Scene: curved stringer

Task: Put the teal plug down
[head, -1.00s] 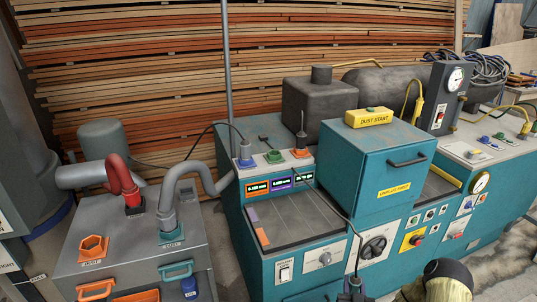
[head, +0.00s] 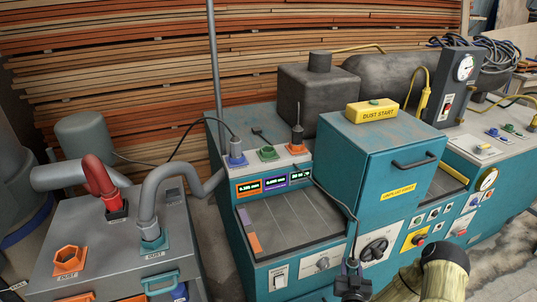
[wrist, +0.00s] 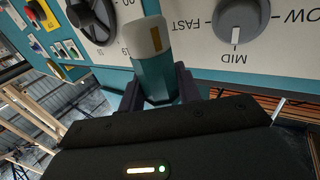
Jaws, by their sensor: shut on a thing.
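The teal plug (wrist: 155,75) is in the wrist view, a teal body with a pale grey end bearing a yellowish stripe. My gripper (wrist: 160,88) is shut on it, a dark finger on each side. In the head view my gripper (head: 352,284) is at the bottom edge, in front of the teal machine's control panel; I cannot make out the plug there. A dark cable (head: 338,202) runs from the machine top down towards my gripper.
On the machine top sit a blue socket (head: 236,160), a green socket (head: 267,153) and an orange socket (head: 297,149). The dark slatted bed (head: 295,220) is clear. The panel has a rotary knob (head: 374,249). A grey dust unit (head: 100,240) stands at the left.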

